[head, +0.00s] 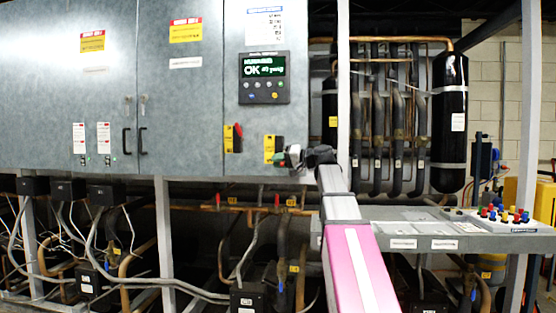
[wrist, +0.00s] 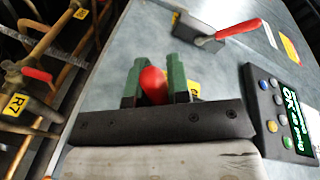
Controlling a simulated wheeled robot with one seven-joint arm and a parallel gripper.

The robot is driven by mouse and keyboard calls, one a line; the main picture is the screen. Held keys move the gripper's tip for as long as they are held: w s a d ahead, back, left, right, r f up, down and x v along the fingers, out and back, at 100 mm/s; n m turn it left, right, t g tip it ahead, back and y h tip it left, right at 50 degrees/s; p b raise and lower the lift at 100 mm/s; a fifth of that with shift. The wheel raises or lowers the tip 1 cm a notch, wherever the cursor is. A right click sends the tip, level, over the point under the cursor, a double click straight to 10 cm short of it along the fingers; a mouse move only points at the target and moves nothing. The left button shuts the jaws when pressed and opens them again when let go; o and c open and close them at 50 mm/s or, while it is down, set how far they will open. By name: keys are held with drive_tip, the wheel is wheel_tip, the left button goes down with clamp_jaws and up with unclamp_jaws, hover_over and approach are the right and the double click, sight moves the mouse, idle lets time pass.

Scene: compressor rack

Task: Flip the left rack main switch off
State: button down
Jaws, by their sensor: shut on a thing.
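Two switches with red levers sit side by side on the grey cabinet below the display. The left switch (head: 233,139) has its red lever pointing up; it also shows at the top of the wrist view (wrist: 208,40), with nothing touching it. The right switch (head: 269,148) has a yellow plate and a dark body, partly covered by my gripper (head: 290,156). In the wrist view my gripper (wrist: 155,82) has its green fingers closed on either side of a red lever (wrist: 153,88), apparently the right switch's. The base of that lever is hidden behind the gripper.
The display panel (head: 264,78) reading OK is just above the switches. A grey shelf (head: 440,241) with coloured buttons stands at right, near my arm. Copper pipes and cables (head: 130,245) run below the cabinet.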

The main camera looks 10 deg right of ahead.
drive_tip(key=shift+w+d+f+n, duration=0.1)
drive_tip(key=shift+f+n, duration=0.1)
drive_tip(key=shift+n, duration=0.2)
drive_tip(key=c, duration=1.1)
unclamp_jaws()
drive_tip(key=v, duration=1)
drive_tip(key=shift+s+d, duration=0.2)
drive_tip(key=shift+d, duration=0.15)
